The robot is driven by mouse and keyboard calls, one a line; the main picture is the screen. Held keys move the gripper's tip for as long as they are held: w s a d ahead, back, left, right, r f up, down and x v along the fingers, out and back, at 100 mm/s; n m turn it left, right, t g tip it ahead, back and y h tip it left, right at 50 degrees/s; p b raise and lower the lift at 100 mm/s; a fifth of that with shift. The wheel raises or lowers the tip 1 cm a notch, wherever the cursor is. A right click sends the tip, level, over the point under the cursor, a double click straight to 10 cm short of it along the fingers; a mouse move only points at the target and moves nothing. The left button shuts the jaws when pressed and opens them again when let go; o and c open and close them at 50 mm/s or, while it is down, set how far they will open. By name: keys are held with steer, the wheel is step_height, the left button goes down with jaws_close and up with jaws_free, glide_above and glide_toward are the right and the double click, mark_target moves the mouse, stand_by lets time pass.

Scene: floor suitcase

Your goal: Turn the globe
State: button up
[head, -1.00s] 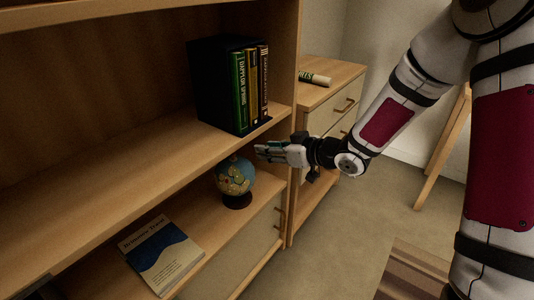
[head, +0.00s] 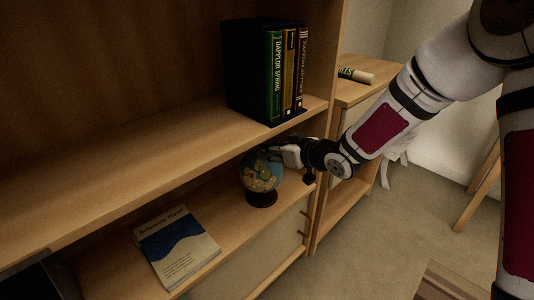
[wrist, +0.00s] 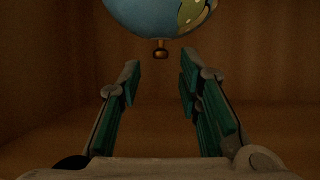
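The globe (head: 261,172) is a small blue ball with yellow-green land on a dark round base. It stands on the lower shelf in the head view. My gripper (head: 276,149) is at the globe's upper right side, partly behind it. In the wrist view the globe (wrist: 160,14) shows at the top edge, cut off, with a small brass knob below it. My gripper's two green-padded fingers (wrist: 160,90) are spread apart with nothing between them. The globe lies beyond the fingertips in that view; whether they touch it I cannot tell.
A blue and white book (head: 177,246) lies on the lower shelf (head: 225,212) left of the globe. The upper shelf (head: 150,155) with a dark box of books (head: 270,75) hangs above my gripper. A side panel (head: 329,130) stands close to my wrist.

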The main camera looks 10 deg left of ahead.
steer(key=shift+b+x, duration=0.35)
steer(key=shift+x, duration=1.2)
jaws_close()
steer(key=shift+r+p, duration=0.2)
steer(key=shift+p, duration=0.55)
steer(key=shift+w+d+n+g+p, duration=0.1)
steer(key=shift+n+g+p, duration=0.2)
steer(key=shift+p, duration=0.25)
steer(key=shift+n+g+y+p, duration=0.3)
steer(key=shift+y+p, duration=0.1)
steer(key=shift+p, duration=0.5)
steer(key=shift+w+r+n+y+p, duration=0.1)
steer(key=shift+n+y+p, duration=0.2)
steer(key=shift+p, duration=0.65)
steer(key=shift+n+g+y+p, duration=0.3)
steer(key=shift+n+g+p, duration=0.3)
steer(key=shift+p, duration=0.6)
